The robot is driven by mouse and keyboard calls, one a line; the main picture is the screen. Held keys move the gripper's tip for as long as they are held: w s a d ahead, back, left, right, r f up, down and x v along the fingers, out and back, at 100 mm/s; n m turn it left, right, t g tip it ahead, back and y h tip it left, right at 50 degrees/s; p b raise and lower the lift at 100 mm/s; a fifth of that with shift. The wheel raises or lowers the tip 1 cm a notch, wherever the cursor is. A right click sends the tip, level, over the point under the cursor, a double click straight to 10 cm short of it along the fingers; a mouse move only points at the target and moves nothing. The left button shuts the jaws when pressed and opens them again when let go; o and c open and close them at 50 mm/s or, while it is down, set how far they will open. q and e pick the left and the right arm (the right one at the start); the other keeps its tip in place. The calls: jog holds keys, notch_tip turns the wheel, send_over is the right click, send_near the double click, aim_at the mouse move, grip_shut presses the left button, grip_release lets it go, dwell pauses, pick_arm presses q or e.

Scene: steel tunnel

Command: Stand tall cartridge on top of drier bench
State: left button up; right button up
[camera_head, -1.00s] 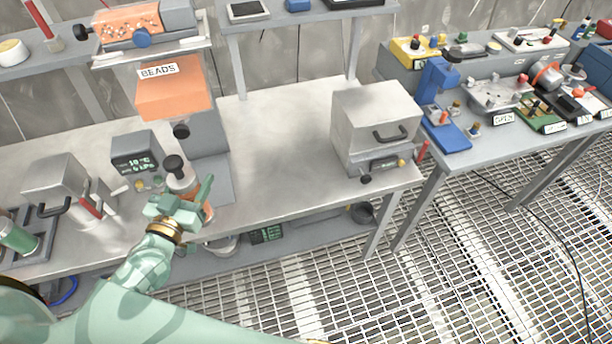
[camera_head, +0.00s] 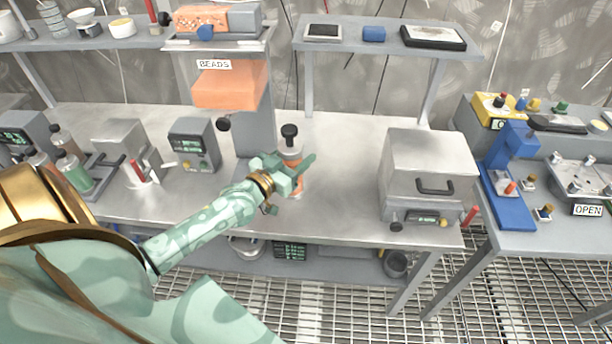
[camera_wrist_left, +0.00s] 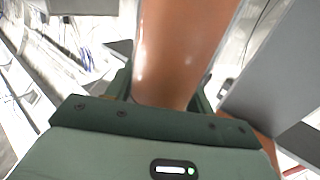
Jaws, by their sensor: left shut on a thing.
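The tall cartridge (camera_head: 291,151) has a black knob on top, a pale upper part and an orange body. My left gripper (camera_head: 297,173) is shut around its body and holds it upright, just right of the grey column of the BEADS unit. In the left wrist view the cartridge's glossy orange body (camera_wrist_left: 178,50) rises from between the fingers. The long steel bench (camera_head: 345,150), which I take for the drier bench, is behind and below the cartridge. I cannot tell whether its base touches the top. My right gripper is out of view.
The orange BEADS hopper (camera_head: 230,85) overhangs left of the cartridge. A steel oven-like box (camera_head: 425,165) stands to the right, with bare bench between. A display unit (camera_head: 194,146) is left. A raised shelf (camera_head: 385,47) runs behind. A second bench carries a blue press (camera_head: 508,165).

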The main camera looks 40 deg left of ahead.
pick_arm(q)
jog(key=w+a+f+b, duration=0.1)
jog(key=w+f+b, duration=0.2)
jog(key=f+b, duration=0.2)
notch_tip(320, 180, down, 3)
jog(key=shift+w+f, duration=0.15)
jog(key=shift+w, duration=0.15)
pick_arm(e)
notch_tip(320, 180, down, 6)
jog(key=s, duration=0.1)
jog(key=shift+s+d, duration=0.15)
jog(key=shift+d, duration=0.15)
pick_arm(q)
jog(key=o, duration=1.3)
jog(key=shift+a+f, duration=0.1)
jog(key=shift+f, duration=0.05)
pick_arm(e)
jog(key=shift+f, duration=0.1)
